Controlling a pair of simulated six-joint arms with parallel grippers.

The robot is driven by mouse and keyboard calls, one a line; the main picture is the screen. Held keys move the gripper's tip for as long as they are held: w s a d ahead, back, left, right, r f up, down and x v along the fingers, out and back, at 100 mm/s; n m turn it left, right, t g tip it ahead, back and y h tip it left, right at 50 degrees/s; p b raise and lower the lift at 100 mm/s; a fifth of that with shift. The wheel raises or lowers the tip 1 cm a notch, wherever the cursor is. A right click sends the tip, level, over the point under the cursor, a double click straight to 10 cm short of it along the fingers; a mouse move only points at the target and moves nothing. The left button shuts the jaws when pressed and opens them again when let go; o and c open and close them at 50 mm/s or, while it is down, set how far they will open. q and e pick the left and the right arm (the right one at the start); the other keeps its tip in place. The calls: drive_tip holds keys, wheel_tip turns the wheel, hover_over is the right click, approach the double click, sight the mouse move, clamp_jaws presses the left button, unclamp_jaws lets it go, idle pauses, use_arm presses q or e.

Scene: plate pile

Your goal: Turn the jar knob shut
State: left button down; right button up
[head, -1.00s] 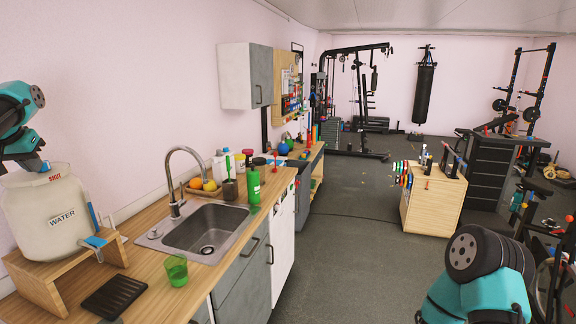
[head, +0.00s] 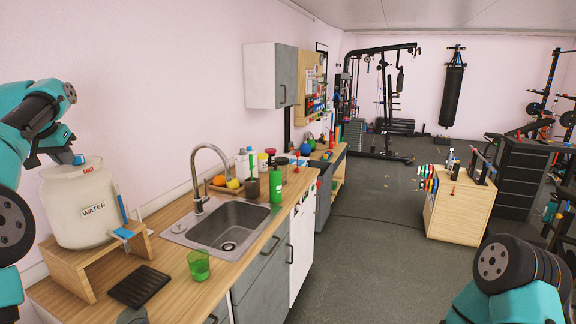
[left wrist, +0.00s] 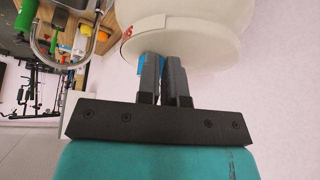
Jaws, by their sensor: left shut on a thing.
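The white jar (head: 78,212) has a WATER label and stands on a wooden riser (head: 75,275) on the counter at the left. A small blue knob (head: 79,159) sits on its top, beside a red mark reading SHUT. My left gripper (head: 62,150) is at the jar's top, at the knob. In the left wrist view, the two dark fingers of my left gripper (left wrist: 163,75) are nearly together on the blue knob (left wrist: 143,63), mostly hidden behind them, against the white jar (left wrist: 195,45). My right gripper is not in view.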

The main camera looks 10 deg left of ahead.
use_arm(q)
drive_tip(key=shift+s+f, duration=0.1)
drive_tip(key=shift+f, duration=0.2)
drive_tip(key=shift+s+r, duration=0.1)
drive_tip(key=shift+s, duration=0.15)
drive_tip(key=shift+a+r, duration=0.1)
drive_tip(key=shift+r, duration=0.1)
idle(0.3)
